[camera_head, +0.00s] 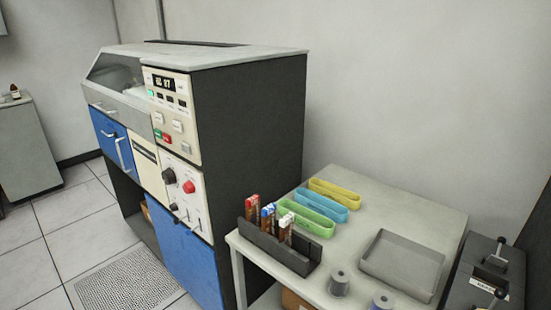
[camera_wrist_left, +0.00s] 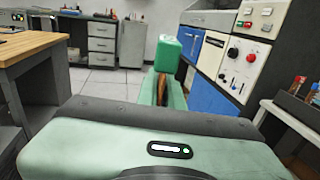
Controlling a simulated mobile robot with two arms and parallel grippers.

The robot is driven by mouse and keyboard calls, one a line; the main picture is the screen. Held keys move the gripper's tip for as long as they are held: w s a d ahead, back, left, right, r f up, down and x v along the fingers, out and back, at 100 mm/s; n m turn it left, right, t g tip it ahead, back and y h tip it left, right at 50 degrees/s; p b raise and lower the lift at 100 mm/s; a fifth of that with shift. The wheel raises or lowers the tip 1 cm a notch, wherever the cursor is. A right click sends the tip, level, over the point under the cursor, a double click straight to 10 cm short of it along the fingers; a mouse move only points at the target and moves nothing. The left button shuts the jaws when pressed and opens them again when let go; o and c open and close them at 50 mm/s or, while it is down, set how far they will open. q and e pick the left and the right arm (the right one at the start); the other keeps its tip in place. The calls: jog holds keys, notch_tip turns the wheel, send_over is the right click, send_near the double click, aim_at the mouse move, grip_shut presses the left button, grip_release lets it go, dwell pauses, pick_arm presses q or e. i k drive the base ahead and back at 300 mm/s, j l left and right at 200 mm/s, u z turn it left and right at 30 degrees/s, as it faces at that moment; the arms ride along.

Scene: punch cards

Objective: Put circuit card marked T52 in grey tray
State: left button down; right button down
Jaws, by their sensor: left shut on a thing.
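The grey tray (camera_head: 403,264) lies empty on the right part of the light table in the head view. Neither gripper shows in the head view, and my right gripper is in no view.
A dark rack (camera_head: 272,246) with several brown cards, topped red, blue and white, stands at the table's (camera_head: 365,203) left edge. Green (camera_head: 306,221), blue (camera_head: 321,205) and yellow (camera_head: 335,193) trays lie behind it. Grey spools (camera_head: 339,283) stand near the front. A tall machine (camera_head: 245,130) is at the left.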

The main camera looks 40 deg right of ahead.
aim_at(383, 258)
jog(key=i+z, duration=0.3)
jog(key=i, duration=0.15)
jog(key=i+j+z, duration=0.3)
jog(key=i, duration=0.15)
jog(key=i+j+z, duration=0.3)
jog(key=i+l+z, duration=0.1)
jog(key=z, duration=2.1)
